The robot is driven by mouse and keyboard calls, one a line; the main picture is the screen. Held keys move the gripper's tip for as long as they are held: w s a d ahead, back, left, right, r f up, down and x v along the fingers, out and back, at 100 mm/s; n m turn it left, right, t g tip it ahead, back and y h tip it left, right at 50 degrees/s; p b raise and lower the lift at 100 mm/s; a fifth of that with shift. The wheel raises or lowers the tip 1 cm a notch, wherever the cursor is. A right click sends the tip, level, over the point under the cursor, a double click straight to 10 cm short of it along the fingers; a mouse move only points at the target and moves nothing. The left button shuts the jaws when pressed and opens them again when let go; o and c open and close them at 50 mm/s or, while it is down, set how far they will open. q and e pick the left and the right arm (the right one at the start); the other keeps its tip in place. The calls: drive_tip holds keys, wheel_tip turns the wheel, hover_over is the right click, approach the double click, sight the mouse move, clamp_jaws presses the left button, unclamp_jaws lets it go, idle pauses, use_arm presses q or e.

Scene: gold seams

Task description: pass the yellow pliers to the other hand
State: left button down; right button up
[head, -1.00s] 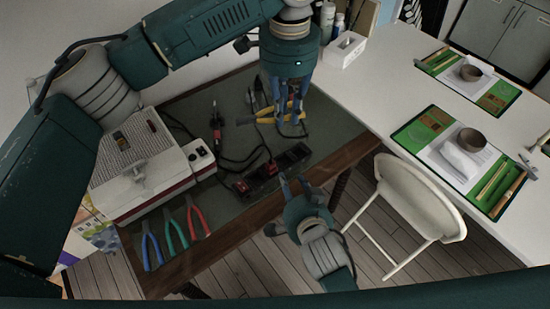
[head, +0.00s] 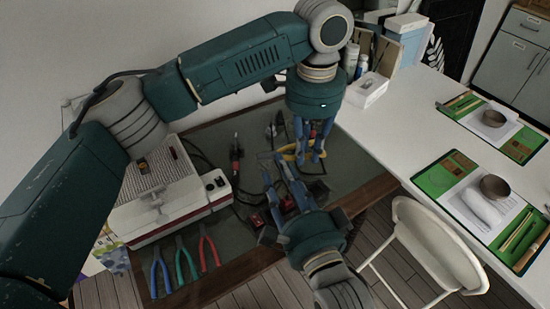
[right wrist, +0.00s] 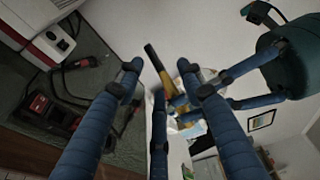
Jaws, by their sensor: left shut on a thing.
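The yellow pliers (head: 289,149) are held by my left gripper (head: 312,150), which is shut on them above the green mat (head: 352,160) of the workbench. My right gripper (head: 281,172) is just in front of and below the left one. The pliers' far part is hidden by fingers.
A white box with a red stripe (head: 185,212) stands left on the bench. Blue (head: 160,272), green (head: 186,262) and red pliers (head: 209,252) lie at the front edge. A red-black power strip (right wrist: 45,118) and cables lie nearby. A white chair (head: 435,245) and white table (head: 415,130) are right.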

sight(273, 157)
drive_tip(key=x, duration=0.6)
drive_tip(key=shift+d, duration=0.1)
drive_tip(key=shift+c, duration=0.3)
drive_tip(key=shift+s, duration=0.1)
clamp_jaws()
use_arm(q)
drive_tip(key=c, duration=1.6)
unclamp_jaws()
use_arm(e)
drive_tip(key=shift+r, duration=0.1)
use_arm(q)
drive_tip(key=shift+o, duration=0.2)
drive_tip(key=shift+r, duration=0.1)
